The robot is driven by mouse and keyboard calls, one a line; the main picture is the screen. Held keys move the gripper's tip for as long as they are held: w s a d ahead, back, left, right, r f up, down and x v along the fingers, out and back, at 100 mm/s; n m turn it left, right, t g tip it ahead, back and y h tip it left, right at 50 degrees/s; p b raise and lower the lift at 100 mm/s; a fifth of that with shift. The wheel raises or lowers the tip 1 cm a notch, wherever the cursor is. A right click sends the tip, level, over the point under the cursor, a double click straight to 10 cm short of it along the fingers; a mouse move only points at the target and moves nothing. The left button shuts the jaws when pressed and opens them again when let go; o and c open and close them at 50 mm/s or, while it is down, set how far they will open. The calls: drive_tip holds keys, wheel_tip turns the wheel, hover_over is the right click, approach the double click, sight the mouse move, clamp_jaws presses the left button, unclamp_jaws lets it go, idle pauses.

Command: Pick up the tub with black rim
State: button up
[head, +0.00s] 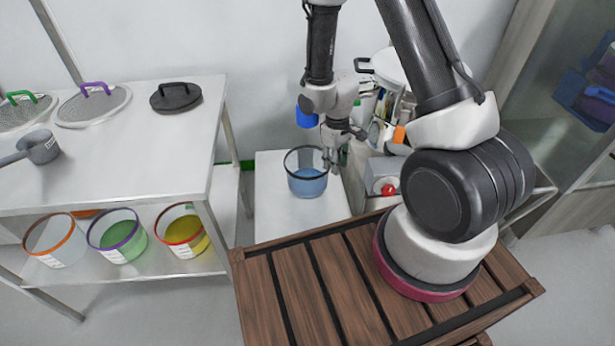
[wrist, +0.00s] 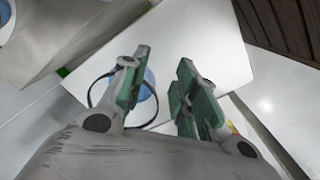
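The tub with black rim (head: 306,184) stands upright on a white table. It is clear-walled with blue contents. My gripper (head: 335,160) points down at the tub's right edge in the head view. In the wrist view the fingers of my gripper (wrist: 164,60) are apart, with green pads and a gap between them. The tub (wrist: 149,84) shows behind the left finger, which hides part of it. I cannot tell whether its wall lies between the fingers or whether a finger touches it.
A white table (head: 272,208) bears the tub. A grey box with a red button (head: 389,189) stands close to its right. The left bench (head: 130,150) carries lids and a scoop. Its lower shelf holds orange-rimmed (head: 55,245), purple-rimmed (head: 120,240) and red-rimmed (head: 183,235) tubs.

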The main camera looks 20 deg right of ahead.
drive_tip(key=w+a+f+n+t+y, duration=0.2)
drive_tip(key=w+a+f, duration=0.2)
drive_tip(key=f, duration=0.4)
drive_tip(key=t+y, duration=0.1)
drive_tip(key=t, duration=0.1)
hover_over(298, 179)
drive_tip(key=s+d, duration=0.2)
drive_tip(key=shift+n, duration=0.3)
drive_tip(key=x, duration=0.8)
drive_tip(key=shift+s+f, duration=0.15)
clamp_jaws()
